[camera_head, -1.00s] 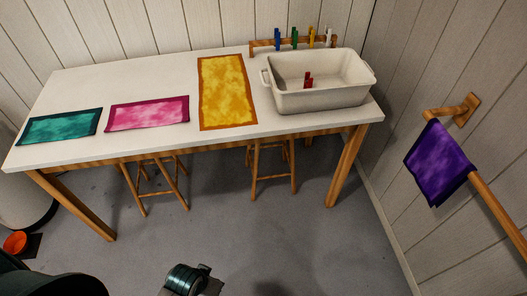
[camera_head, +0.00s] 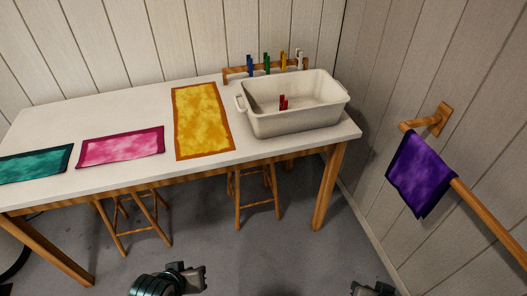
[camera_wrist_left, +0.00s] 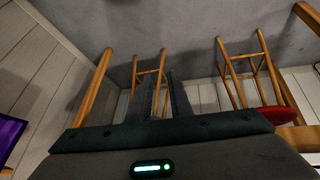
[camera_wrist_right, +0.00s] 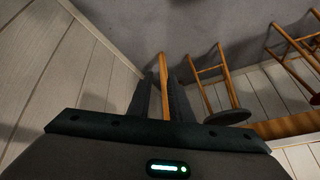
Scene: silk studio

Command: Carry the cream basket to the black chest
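The cream basket (camera_head: 290,123) is a deep, open tub with a handle at each end. It stands upright on the right end of the white table. A small red peg (camera_head: 284,103) shows inside it. My left gripper (camera_head: 203,277) is in front of the table, at the bottom of the head view, empty and apart from the basket. Its fingers (camera_wrist_left: 164,100) stand apart in the left wrist view. My right gripper (camera_head: 386,290) is at the bottom edge, right of the table. Its fingers (camera_wrist_right: 160,98) are apart and empty. I see no black chest.
The white table (camera_head: 70,115) also bears teal (camera_head: 35,164), pink (camera_head: 122,147) and yellow (camera_head: 203,120) cloths. A wooden rack (camera_head: 235,73) with coloured pegs stands behind the basket. Stools (camera_head: 255,195) are under the table. A purple cloth (camera_head: 420,173) hangs from a wall rail at right.

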